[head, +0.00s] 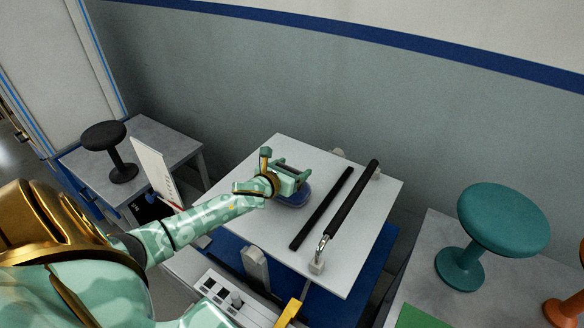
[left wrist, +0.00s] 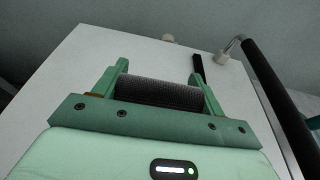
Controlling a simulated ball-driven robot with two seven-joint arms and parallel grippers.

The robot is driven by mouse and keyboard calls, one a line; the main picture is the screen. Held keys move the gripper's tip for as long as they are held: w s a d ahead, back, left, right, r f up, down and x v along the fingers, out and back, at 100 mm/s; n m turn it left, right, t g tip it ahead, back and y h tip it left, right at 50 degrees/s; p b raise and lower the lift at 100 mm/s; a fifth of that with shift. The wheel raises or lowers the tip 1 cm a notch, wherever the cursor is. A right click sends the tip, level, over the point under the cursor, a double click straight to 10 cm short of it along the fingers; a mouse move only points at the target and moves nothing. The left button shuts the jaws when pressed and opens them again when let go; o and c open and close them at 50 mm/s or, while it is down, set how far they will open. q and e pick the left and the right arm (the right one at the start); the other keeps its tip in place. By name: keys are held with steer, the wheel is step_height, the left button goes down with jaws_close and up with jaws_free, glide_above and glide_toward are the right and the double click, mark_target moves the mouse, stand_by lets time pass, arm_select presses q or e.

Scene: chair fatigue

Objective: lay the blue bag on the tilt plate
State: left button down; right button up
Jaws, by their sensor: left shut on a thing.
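The tilt plate (head: 340,175) is a white square board in the middle of the head view; its surface also fills much of the left wrist view (left wrist: 60,90). My left gripper (head: 287,183) is over the left-middle part of the plate, shut on the blue bag (head: 293,198). The bag shows as a small dark blue shape under the gripper. In the left wrist view a dark, textured part of the bag (left wrist: 158,94) lies between the two green fingers. I cannot tell whether the bag touches the plate. My right gripper is not in view.
A black bar (head: 321,208) lies on the plate right of the gripper. Beyond it is a black padded handle (head: 352,198) on metal mounts. A teal stool (head: 503,220) stands on a grey table at right, a black stool (head: 106,138) on one at left.

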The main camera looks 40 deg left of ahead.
arm_select(q)
steer(key=shift+c, duration=0.9)
jaws_free()
steer(key=shift+f, duration=0.1)
steer(key=shift+s+r, duration=0.2)
steer(key=shift+s, duration=0.15)
steer(key=p+v, duration=0.2)
steer(key=v, duration=0.9)
steer(key=shift+s+p, duration=0.15)
steer(key=shift+p, duration=0.15)
steer(key=shift+d+r, duration=0.1)
steer(key=shift+r, duration=0.05)
